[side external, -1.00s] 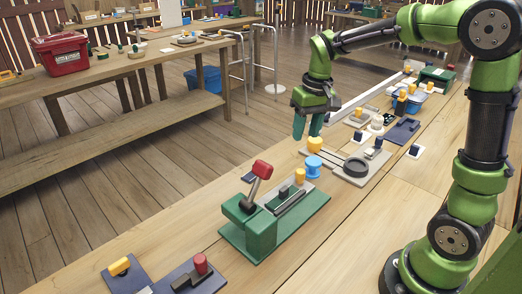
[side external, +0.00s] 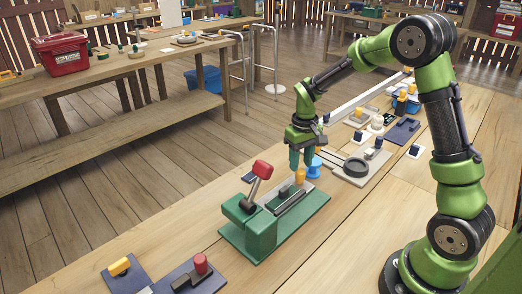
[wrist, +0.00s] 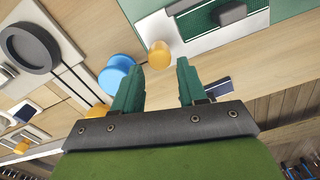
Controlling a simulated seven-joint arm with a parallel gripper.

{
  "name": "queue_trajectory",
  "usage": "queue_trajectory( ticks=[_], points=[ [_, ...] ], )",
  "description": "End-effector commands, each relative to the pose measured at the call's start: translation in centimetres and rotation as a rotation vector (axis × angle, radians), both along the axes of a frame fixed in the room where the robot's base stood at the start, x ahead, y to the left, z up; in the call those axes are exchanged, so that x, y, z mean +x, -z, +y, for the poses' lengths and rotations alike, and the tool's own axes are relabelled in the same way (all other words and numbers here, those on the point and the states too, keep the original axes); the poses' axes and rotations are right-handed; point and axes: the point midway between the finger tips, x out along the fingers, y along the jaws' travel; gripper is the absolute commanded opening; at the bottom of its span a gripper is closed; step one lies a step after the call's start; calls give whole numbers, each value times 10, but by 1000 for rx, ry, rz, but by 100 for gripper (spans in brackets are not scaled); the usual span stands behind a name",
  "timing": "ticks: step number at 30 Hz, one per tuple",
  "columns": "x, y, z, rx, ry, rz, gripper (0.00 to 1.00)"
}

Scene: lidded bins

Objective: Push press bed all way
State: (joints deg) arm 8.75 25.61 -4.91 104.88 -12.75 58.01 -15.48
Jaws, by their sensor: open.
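The press stands on a green base (side external: 302,222) with a green block and a red-tipped lever (side external: 261,170) at its left end. Its light grey bed (side external: 270,204) lies on the base and carries a yellow knob (side external: 300,176) at its far end. My gripper (side external: 302,165) is open, fingers pointing down, just above the yellow knob in the side view. In the wrist view the yellow knob (wrist: 160,55) shows just beyond the gap between my open fingertips (wrist: 157,72), on the corner of the bed (wrist: 185,40). I cannot tell whether the fingers touch it.
A blue round piece (side external: 315,167) stands close behind the knob, also seen in the wrist view (wrist: 118,73). A plate with a dark ring (side external: 356,166) lies beyond it. A fixture with a red knob (side external: 200,264) is at the near left.

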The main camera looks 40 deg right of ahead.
Motion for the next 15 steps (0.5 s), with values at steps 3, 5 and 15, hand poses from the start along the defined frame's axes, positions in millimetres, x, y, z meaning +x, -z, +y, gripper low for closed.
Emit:
queue_trajectory(
  ticks=[3,5,15],
  points=[
    [-1,21,0,2,1,5,42],
    [-1,29,0,1,1,3,42],
    [0,43,0,1,0,-1,42]
  ],
)
